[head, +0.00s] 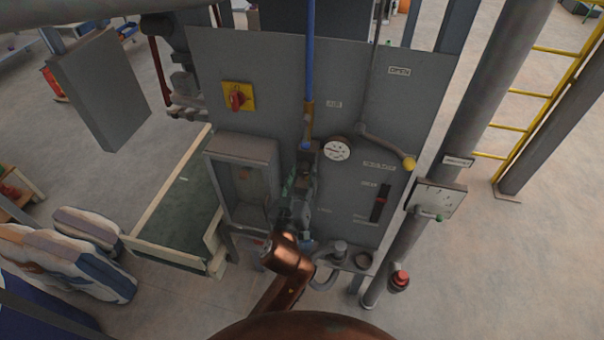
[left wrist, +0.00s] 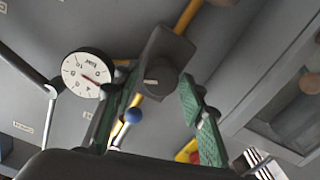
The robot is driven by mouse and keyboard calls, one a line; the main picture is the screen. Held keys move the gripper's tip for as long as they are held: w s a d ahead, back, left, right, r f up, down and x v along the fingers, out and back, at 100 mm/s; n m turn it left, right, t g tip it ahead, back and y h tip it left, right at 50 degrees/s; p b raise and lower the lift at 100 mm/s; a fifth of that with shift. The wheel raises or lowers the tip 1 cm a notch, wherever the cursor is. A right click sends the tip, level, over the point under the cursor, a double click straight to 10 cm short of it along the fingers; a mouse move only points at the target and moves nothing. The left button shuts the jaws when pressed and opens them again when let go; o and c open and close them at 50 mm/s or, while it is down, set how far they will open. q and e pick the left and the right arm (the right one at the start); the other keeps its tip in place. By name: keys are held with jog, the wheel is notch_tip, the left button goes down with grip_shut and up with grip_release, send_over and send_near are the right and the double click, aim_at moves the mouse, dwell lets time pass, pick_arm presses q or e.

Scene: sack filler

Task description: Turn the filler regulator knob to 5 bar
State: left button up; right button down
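The regulator knob (left wrist: 163,64) is a dark block with a short white mark, on the grey panel (left wrist: 225,50) in the left wrist view. In the head view the knob (head: 307,151) sits below the blue pipe, partly hidden by my gripper. The round white gauge (left wrist: 87,74) has a red needle; its reading is too small to tell. The gauge (head: 336,150) is right of the knob in the head view. My left gripper (left wrist: 156,95) is open, its green-padded fingers spread on either side of the knob's near end. I cannot tell whether they touch it. My right gripper is out of view.
A grey box (head: 240,150) stands close on the left, below a red-and-yellow switch (head: 238,97).

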pick_arm(q)
jog(key=c, duration=0.9)
jog(key=shift+o, duration=0.2)
jog(key=m+p, duration=0.1)
jog(key=m, duration=0.2)
jog(key=shift+r+p, duration=0.1)
jog(key=shift+p, duration=0.3)
jog(key=m+p, duration=0.2)
jog(key=m, duration=0.2)
jog(key=shift+m, duration=0.3)
jog(key=m+p, duration=0.3)
jog(key=m, duration=0.3)
jog(key=shift+m+h, duration=0.3)
jog(key=m+p, duration=0.2)
jog(key=m, duration=0.3)
jog(key=shift+d+m, duration=0.1)
jog(key=shift+m, duration=0.3)
jog(key=shift+f, duration=0.2)
